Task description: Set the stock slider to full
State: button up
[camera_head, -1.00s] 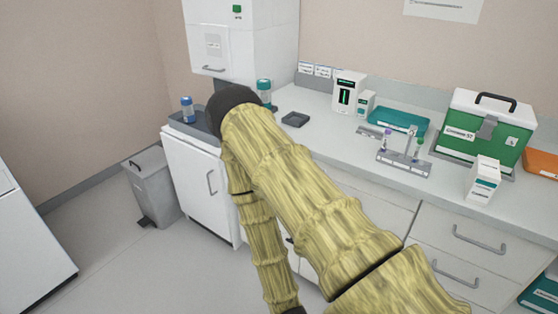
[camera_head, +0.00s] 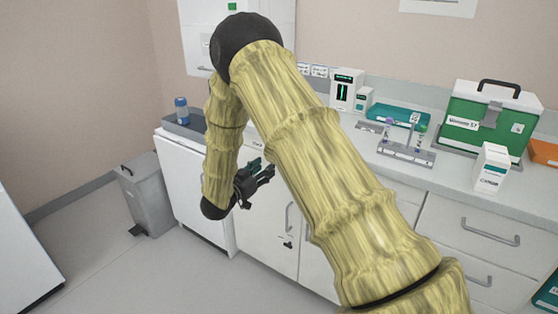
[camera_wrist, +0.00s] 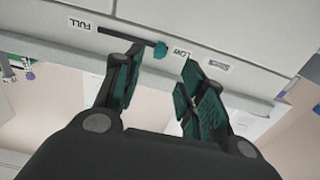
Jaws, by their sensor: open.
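The stock slider shows in the wrist view as a dark narrow slot (camera_wrist: 122,35) in a pale panel. Its teal knob (camera_wrist: 159,50) sits at the end by the LOW label (camera_wrist: 182,54). The FULL label (camera_wrist: 80,24) is at the other end, on the left, and a Stock label (camera_wrist: 219,64) is to the right. My gripper (camera_wrist: 160,68) is open, with its fingertips on either side of the knob; I cannot tell whether they touch it. In the head view my gripper (camera_head: 262,178) is in front of the cabinet, and my arm hides the slider.
The counter holds a tube rack (camera_head: 405,152), a white carton (camera_head: 490,168), a green case (camera_head: 492,112) and a teal tray (camera_head: 398,115). A blue-capped jar (camera_head: 182,110) stands at the left. A grey bin (camera_head: 148,195) is on the floor, with clear floor before it.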

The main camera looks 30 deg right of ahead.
jog(key=x, duration=1)
grip_shut()
